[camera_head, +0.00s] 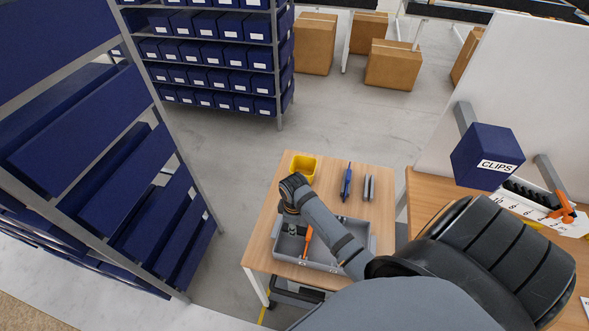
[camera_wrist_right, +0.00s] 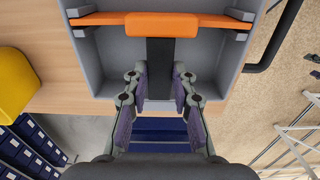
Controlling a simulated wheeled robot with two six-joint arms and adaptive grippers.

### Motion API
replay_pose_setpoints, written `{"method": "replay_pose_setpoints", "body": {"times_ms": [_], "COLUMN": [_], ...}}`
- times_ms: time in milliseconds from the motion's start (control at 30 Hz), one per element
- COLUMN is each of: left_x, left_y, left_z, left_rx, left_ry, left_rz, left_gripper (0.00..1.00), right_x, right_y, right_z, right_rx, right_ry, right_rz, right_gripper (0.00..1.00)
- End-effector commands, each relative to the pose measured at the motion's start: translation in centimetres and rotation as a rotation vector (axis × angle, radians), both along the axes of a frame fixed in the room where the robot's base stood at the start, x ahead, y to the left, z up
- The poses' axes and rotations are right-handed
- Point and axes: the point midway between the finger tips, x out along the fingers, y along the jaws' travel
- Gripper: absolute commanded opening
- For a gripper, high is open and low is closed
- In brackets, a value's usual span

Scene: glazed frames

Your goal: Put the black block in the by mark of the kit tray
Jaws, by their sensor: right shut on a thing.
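The grey kit tray (camera_head: 345,265) lies on the wooden table; my right arm crosses over it and hides part of it. An orange piece (camera_head: 308,241) lies across the tray. My right gripper (camera_head: 290,207) is above the tray's left part. In the wrist view, the gripper (camera_wrist_right: 160,88) is closed on a dark, upright black block (camera_wrist_right: 160,62). The block's far end appears against the orange piece (camera_wrist_right: 160,24); I cannot tell whether they touch. The tray wall (camera_wrist_right: 90,60) surrounds them. No written mark on the tray is readable. My left gripper is out of view.
A yellow bin (camera_head: 302,168), a blue tool (camera_head: 347,183) and grey pieces (camera_head: 369,187) are on the table beyond the tray. A blue CLIPS box (camera_head: 487,155) is at the right, above a second bench. Blue shelving (camera_head: 120,190) stands left.

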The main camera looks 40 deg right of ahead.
Motion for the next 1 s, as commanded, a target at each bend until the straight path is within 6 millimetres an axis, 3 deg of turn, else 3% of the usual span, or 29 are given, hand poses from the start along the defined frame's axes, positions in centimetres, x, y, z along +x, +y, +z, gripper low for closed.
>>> {"method": "replay_pose_setpoints", "body": {"times_ms": [267,600,633,767,800,1000], "left_x": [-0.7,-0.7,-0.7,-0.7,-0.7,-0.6], "left_y": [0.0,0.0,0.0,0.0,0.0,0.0], "left_z": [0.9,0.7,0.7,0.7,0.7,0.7], "left_rx": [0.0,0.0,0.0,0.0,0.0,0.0], "left_ry": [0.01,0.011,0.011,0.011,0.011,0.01], "left_rz": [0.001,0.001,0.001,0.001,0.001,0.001], "left_gripper": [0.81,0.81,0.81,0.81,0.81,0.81], "right_x": [-0.1,0.0,0.0,0.0,0.0,0.0], "right_y": [0.1,0.0,0.0,0.0,0.0,0.0], "right_z": [-3.8,-4.3,-4.3,-4.3,-4.3,-4.3], "right_rx": [0.002,0.001,0.001,0.001,0.001,0.001], "right_ry": [0.003,0.001,0.001,0.001,0.001,0.001], "right_rz": [0.001,0.001,0.001,0.001,0.001,0.001], "right_gripper": [0.0,0.0,0.27,0.44,0.48,0.48]}}
